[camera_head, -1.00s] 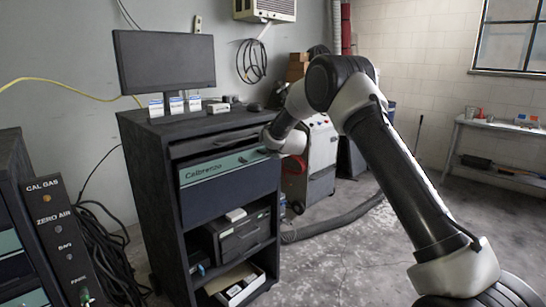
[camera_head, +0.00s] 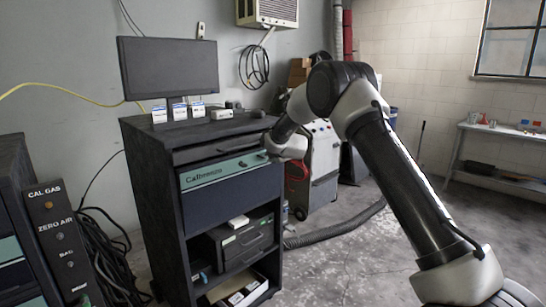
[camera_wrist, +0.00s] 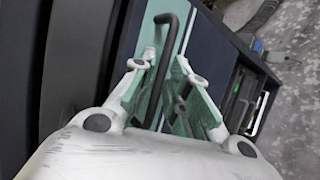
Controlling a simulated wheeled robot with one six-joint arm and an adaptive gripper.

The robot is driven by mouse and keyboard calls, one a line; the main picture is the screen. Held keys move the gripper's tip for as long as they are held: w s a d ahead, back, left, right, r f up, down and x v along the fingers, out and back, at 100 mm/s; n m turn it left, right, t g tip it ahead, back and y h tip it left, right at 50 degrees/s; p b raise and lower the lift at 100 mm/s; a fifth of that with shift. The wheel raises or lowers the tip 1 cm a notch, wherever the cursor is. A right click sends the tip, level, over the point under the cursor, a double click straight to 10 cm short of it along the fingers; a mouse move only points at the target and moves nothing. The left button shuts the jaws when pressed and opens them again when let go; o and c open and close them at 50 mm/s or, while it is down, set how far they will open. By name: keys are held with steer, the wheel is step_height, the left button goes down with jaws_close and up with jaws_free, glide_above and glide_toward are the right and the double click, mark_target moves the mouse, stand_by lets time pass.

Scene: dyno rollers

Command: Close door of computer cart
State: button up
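The computer cart (camera_head: 150,185) is a dark cabinet at the left centre of the head view. Its front has a teal strip lettered "Calbrenzo" over a dark blue panel (camera_head: 230,198). Open shelves show below it. My gripper (camera_head: 266,154) is at the right part of the teal strip, its fingers mostly hidden by the wrist there. In the wrist view my gripper (camera_wrist: 166,68) is open, with a finger on either side of a black bar handle (camera_wrist: 171,45) on the teal face. I cannot tell whether either finger touches the handle.
A monitor (camera_head: 168,68) and small white boxes (camera_head: 179,112) stand on the cart. A dark cabinet with a "CAL GAS" panel (camera_head: 62,240) is at left. A grey hose (camera_head: 335,235) lies on the floor right of the cart. The floor further right is mostly clear.

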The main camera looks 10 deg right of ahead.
steer(key=v, duration=1.2)
steer(key=shift+o, duration=0.5)
